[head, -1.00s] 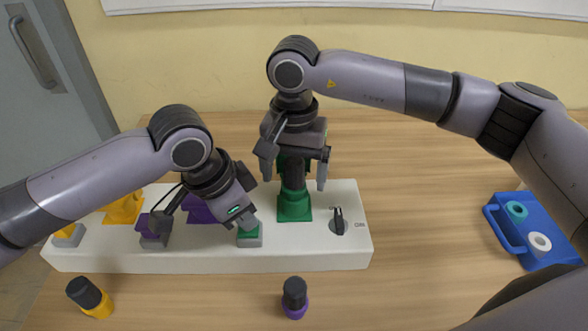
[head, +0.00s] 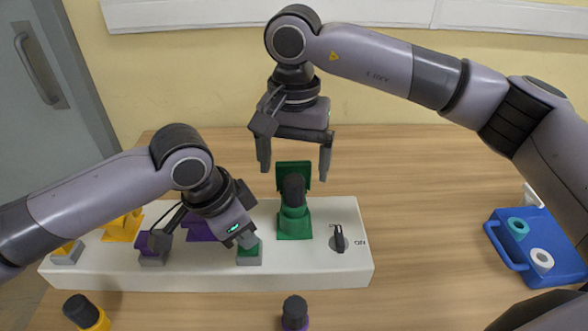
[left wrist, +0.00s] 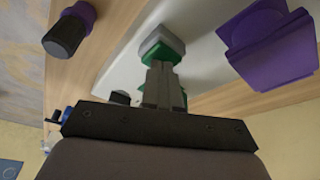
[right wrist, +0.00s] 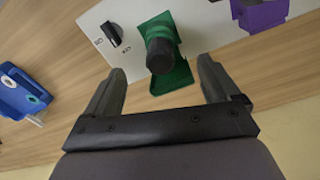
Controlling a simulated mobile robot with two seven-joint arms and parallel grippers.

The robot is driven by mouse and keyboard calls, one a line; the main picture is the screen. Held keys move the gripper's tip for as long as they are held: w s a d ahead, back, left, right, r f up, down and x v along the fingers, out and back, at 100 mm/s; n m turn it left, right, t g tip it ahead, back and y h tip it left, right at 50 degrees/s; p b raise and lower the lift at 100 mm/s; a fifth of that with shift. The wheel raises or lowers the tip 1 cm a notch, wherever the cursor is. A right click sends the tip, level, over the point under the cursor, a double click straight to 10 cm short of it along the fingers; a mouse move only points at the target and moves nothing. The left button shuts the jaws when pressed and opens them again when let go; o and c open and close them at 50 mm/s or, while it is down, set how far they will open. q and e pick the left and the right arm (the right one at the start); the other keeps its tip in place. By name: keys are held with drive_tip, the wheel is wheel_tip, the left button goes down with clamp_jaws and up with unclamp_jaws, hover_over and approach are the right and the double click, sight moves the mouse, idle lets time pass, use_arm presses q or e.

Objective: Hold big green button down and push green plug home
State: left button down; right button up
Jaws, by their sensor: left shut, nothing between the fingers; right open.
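The big green button (head: 256,252) sits on a grey block at the front of the white board. My left gripper (head: 243,243) is shut with nothing between its fingers, its tips against the button; in the left wrist view the tips (left wrist: 161,68) meet the green top (left wrist: 172,52). The green plug (head: 294,190), with a black handle, stands upright in the green socket (head: 295,229); its exact depth is hard to tell. My right gripper (head: 295,172) is open and empty above and behind the plug. In the right wrist view the plug (right wrist: 160,54) lies beyond the spread fingers.
The board (head: 310,275) also carries a dark rotary switch (head: 339,240), a purple socket (head: 200,228) and a yellow socket (head: 123,226). Loose yellow (head: 86,311) and purple (head: 295,313) plugs stand in front. A blue tray (head: 530,262) is at right.

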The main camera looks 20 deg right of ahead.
use_arm(q)
drive_tip(key=shift+s+f, duration=0.15)
drive_tip(key=shift+f, duration=0.15)
use_arm(e)
drive_tip(key=shift+r, duration=0.35)
use_arm(q)
drive_tip(key=shift+r, duration=0.2)
use_arm(e)
drive_tip(key=shift+r, duration=0.15)
use_arm(q)
drive_tip(key=shift+r+p, duration=1.2)
drive_tip(key=shift+p, duration=0.3)
use_arm(e)
drive_tip(key=shift+r, duration=1.3)
use_arm(q)
drive_tip(key=shift+r+p, duration=0.3)
drive_tip(key=shift+r, duration=0.9)
use_arm(e)
drive_tip(key=shift+r, duration=0.3)
use_arm(q)
drive_tip(key=shift+r, duration=1.15)
